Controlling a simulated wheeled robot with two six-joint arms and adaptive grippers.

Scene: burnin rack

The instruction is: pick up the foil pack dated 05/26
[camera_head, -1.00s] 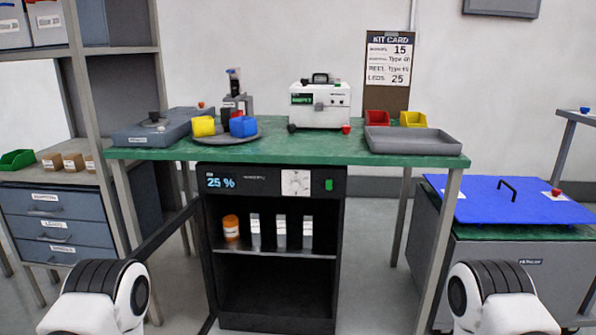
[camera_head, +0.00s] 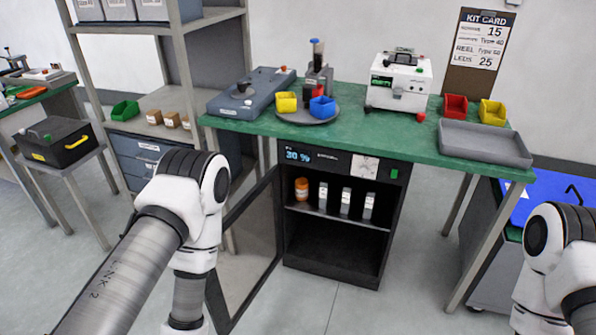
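Several upright silvery packs stand in a row on the shelf of the open black cabinet under the green bench: a left one (camera_head: 323,196), a middle one (camera_head: 345,202) and a right one (camera_head: 368,206). They look like foil packs with pale labels, but any dates are too small to read. An orange jar (camera_head: 301,189) stands to their left. My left arm reaches in from the left and my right arm shows at the lower right. Neither gripper shows in this view, and nothing touches the packs.
The dark cabinet (camera_head: 335,268) has its glass door (camera_head: 247,254) swung open to the left. The green bench (camera_head: 390,139) holds a grey tray (camera_head: 485,143), coloured bins and a white machine. Clear floor lies in front of the cabinet.

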